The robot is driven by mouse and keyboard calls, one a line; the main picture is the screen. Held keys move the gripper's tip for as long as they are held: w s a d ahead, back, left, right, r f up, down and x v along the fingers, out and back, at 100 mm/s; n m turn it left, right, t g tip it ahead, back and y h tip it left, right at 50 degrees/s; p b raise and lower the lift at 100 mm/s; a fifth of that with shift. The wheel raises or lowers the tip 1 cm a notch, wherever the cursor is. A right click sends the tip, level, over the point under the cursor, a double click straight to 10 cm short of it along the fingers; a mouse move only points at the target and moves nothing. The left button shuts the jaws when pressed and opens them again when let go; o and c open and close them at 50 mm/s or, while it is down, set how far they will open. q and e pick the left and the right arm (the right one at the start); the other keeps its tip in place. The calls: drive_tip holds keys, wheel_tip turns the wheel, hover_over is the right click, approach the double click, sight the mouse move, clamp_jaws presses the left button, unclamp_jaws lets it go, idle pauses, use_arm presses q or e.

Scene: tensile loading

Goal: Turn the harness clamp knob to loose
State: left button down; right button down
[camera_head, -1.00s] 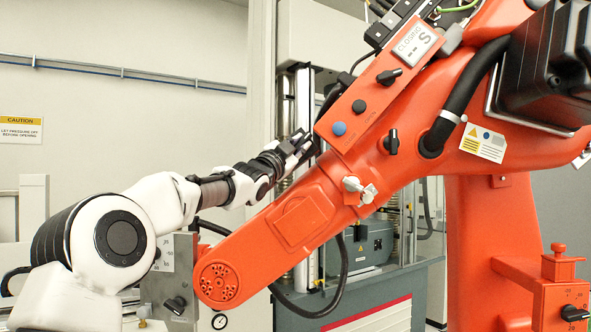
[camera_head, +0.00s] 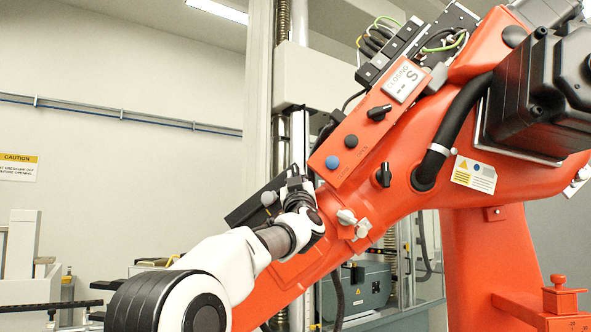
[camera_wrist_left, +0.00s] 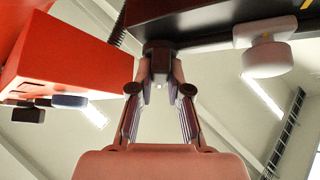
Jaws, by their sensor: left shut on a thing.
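My left gripper (camera_head: 297,180) points upward beside the left edge of the orange control panel (camera_head: 350,130) in the head view. In the left wrist view its fingers (camera_wrist_left: 160,85) are closed on a small dark knob (camera_wrist_left: 158,48) beneath a dark box (camera_wrist_left: 210,20). That box (camera_head: 245,208) also shows left of the gripper in the head view. The gripped knob is largely hidden by the fingertips. I see no label, so I cannot tell its setting. My right gripper is not in view.
A pale round knob (camera_wrist_left: 265,55) sticks out of the same box, right of my fingers. The panel (camera_wrist_left: 60,60) stands close on the left. Black knobs (camera_head: 384,174), a blue button (camera_head: 332,162) and a pale winged knob (camera_head: 347,217) are nearby on the orange machine.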

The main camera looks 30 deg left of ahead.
use_arm(q)
drive_tip(key=n+g+y+p, duration=0.1)
drive_tip(key=n, duration=0.1)
drive_tip(key=r+n+g+y+p, duration=0.1)
drive_tip(key=n+g, duration=0.1)
drive_tip(key=n, duration=0.1)
drive_tip(key=shift+s+d+r+y+p, duration=0.1)
drive_tip(key=shift+y+p, duration=0.2)
drive_tip(key=shift+p, duration=0.1)
drive_tip(key=shift+f+n+g+y+p, duration=0.2)
drive_tip(key=shift+n+g+y+p, duration=0.25)
drive_tip(key=shift+n, duration=0.25)
drive_tip(key=c, duration=1.3)
unclamp_jaws()
drive_tip(key=shift+o, duration=0.9)
drive_tip(key=shift+f, duration=0.1)
drive_tip(key=shift+w+f, duration=0.2)
drive_tip(key=shift+w, duration=0.1)
drive_tip(key=v, duration=1.2)
drive_tip(key=shift+r, duration=0.15)
